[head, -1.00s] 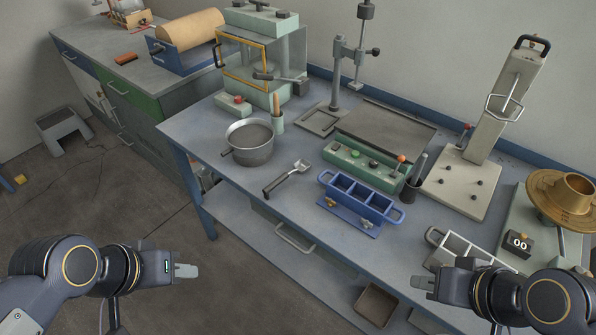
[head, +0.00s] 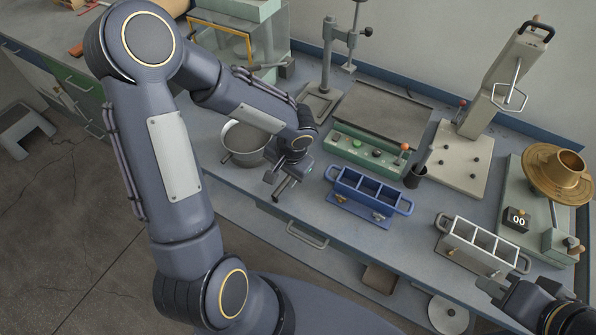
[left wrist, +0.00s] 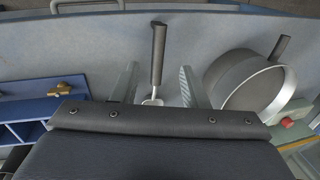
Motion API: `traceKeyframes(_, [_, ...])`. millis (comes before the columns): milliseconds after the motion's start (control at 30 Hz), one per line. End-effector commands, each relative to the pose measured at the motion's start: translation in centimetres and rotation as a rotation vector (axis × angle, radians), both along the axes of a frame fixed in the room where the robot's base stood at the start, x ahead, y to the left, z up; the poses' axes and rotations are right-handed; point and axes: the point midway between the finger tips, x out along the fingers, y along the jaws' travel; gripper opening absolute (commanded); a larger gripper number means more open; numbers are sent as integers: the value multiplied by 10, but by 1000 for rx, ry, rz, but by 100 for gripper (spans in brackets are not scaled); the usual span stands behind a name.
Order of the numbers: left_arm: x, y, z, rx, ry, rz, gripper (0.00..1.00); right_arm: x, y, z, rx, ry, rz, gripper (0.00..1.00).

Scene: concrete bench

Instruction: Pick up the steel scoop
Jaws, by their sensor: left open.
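The steel scoop (left wrist: 158,50) lies on the bench in the left wrist view, its dark handle toward the top of the picture and its metal part partly hidden behind my wrist. My left gripper (head: 281,184) is open over the bench front beside the pot. In the left wrist view its two fingers (left wrist: 155,82) stand on either side of the scoop with gaps, not closed on it.
The grey mould (head: 472,250) is further right. The bench's front edge is close.

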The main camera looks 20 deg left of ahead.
Motion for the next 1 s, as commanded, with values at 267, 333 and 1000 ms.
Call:
traceKeyframes(267, [5, 3, -33, -3, 7, 0, 40, 0, 0, 8, 0, 0, 0, 14])
traceKeyframes(333, [7, 4, -44, -4, 7, 0, 40, 0, 0, 11, 0, 0, 0, 14])
traceKeyframes(1000, [8, 9, -63, -2, 0, 1, 7, 0, 0, 10, 0, 0, 0, 14])
